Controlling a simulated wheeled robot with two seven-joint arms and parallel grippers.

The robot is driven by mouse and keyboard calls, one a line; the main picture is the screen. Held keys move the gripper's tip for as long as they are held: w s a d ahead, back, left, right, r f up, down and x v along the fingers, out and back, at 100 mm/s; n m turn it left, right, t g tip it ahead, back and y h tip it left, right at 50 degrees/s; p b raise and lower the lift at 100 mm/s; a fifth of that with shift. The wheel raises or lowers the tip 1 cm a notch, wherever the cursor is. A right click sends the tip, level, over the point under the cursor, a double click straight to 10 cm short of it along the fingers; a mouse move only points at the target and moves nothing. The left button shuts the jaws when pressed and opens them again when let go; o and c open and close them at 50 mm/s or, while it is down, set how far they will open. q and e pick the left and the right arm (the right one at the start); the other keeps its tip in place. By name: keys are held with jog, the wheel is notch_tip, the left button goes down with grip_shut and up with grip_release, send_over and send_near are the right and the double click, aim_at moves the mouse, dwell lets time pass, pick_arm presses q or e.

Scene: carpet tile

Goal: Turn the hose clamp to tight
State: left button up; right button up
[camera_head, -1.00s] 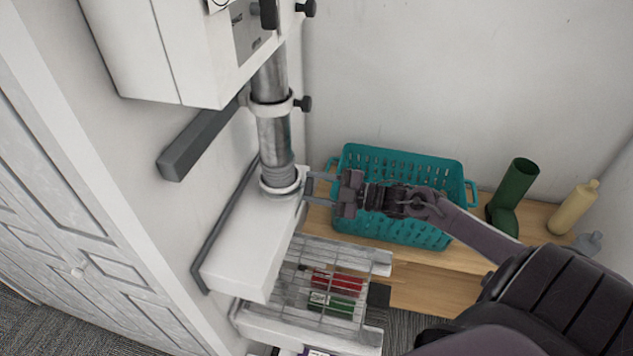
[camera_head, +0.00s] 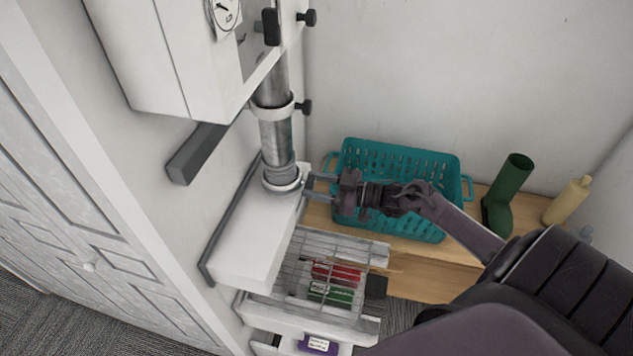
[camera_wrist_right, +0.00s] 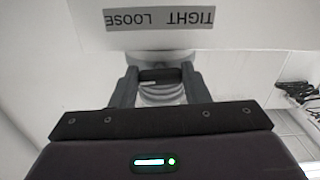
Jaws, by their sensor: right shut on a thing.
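The hose clamp (camera_head: 283,184) is a pale ring around the foot of the ribbed grey hose (camera_head: 277,150), just above a white shelf-like unit. My right gripper (camera_head: 312,187) reaches in from the right at the clamp. In the right wrist view my right gripper (camera_wrist_right: 160,82) is shut on the clamp's dark knob (camera_wrist_right: 160,75), which lies between the two fingers. A grey label (camera_wrist_right: 160,19) reading TIGHT and LOOSE shows upside down above it, with TIGHT on the right. The pointer position is not clear. My left gripper is not in view.
A teal basket (camera_head: 400,160) stands on a wooden bench behind my right arm. A green boot (camera_head: 508,190) and a cream bottle (camera_head: 568,202) stand right of it. A wire rack (camera_head: 300,265) lies below the clamp. An upper collar with black knob (camera_head: 304,107) is above.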

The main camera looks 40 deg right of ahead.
jog(key=shift+f+m, duration=0.15)
jog(key=shift+m, duration=0.35)
jog(key=o, duration=1)
jog(key=b+v, duration=0.1)
jog(key=v, duration=0.7)
jog(key=shift+b, duration=0.3)
jog(key=shift+d, duration=0.1)
